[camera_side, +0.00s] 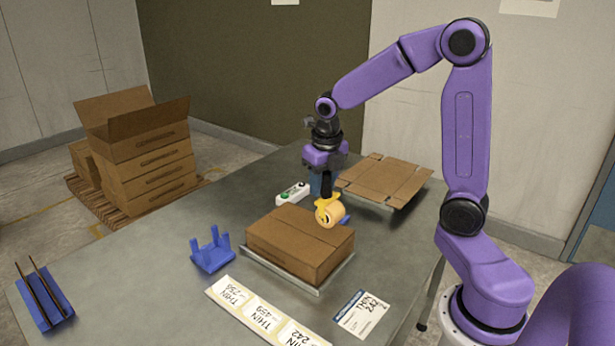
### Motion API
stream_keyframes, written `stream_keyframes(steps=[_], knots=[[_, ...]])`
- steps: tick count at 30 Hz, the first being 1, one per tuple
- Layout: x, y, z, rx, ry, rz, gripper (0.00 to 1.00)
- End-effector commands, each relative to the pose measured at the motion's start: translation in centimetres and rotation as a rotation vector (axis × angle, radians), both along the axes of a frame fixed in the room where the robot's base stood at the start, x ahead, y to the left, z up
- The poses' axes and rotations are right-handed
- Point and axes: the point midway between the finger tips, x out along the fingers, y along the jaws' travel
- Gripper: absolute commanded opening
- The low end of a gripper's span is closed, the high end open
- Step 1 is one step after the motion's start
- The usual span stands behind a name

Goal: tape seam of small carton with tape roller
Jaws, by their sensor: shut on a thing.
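The small carton (290,248) is a brown closed box on a low metal plate (286,277) near the middle of the table. The tape roller (329,211), yellow with a tan roll, is just above the carton's back right top edge. My gripper (325,188) points down and is shut on the tape roller. Its fingers are partly hidden. I cannot tell whether the roller touches the carton.
A flattened carton (385,180) lies behind right. A white button box (292,194) stands behind the carton, an empty blue holder (211,250) to its left. A blue rack (46,297) is at far left. Labels (262,315) and a card (362,314) lie in front.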

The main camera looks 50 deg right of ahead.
Motion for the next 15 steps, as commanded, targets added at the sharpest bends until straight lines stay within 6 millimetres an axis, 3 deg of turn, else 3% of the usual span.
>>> stream_keyframes(steps=[15], knots=[[0.0, 0.0, -4.6, -0.001, 0.002, 0.001, 0.00]])
